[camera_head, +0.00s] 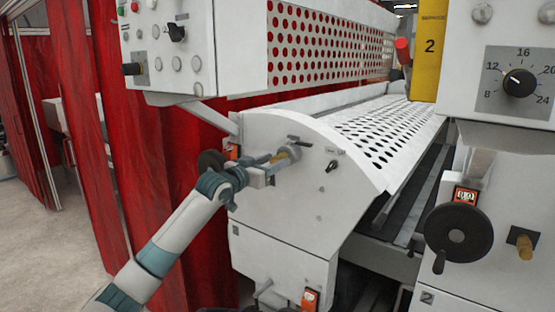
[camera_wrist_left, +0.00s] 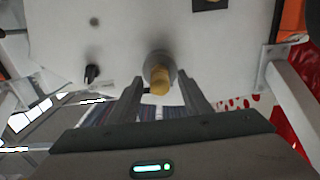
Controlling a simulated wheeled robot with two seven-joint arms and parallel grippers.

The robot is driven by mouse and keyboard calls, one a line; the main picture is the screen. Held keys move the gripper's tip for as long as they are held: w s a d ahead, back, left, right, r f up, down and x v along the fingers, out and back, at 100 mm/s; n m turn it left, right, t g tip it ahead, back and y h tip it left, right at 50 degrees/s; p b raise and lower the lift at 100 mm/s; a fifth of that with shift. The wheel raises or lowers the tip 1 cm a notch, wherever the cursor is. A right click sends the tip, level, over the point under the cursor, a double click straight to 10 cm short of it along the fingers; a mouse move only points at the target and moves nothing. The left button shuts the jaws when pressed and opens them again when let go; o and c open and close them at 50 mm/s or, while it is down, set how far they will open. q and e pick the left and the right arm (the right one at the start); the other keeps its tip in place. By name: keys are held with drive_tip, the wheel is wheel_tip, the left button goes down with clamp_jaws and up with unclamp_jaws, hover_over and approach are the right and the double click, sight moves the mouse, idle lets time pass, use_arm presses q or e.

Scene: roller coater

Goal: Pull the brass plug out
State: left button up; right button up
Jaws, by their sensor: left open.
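The brass plug (camera_head: 279,157) sits in a round grey collar on the white end panel of the roller coater. In the left wrist view the plug (camera_wrist_left: 159,82) points toward the camera, with the grey collar behind it. My left gripper (camera_head: 268,167) is at this panel, with its fingers directed at the plug. In the left wrist view my left gripper (camera_wrist_left: 161,90) is open, one finger on each side of the plug's line, with gaps visible. I cannot tell how far the fingertips overlap the plug in depth. My right gripper is not in view.
A control box (camera_head: 165,50) hangs above my left arm. A perforated white cover (camera_head: 385,125) extends behind the panel. At right are a black handwheel (camera_head: 459,232), another brass-coloured fitting (camera_head: 524,243) and a dial (camera_head: 519,83). Red curtains (camera_head: 150,150) hang at left.

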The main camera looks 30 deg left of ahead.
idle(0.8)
use_arm(q)
drive_tip(key=shift+p, duration=0.5)
idle(0.4)
drive_tip(key=shift+c, duration=0.6)
clamp_jaws()
drive_tip(key=shift+s+f, duration=0.1)
drive_tip(key=shift+s, duration=0.05)
drive_tip(key=shift+s, duration=0.8)
drive_tip(key=shift+s, duration=0.15)
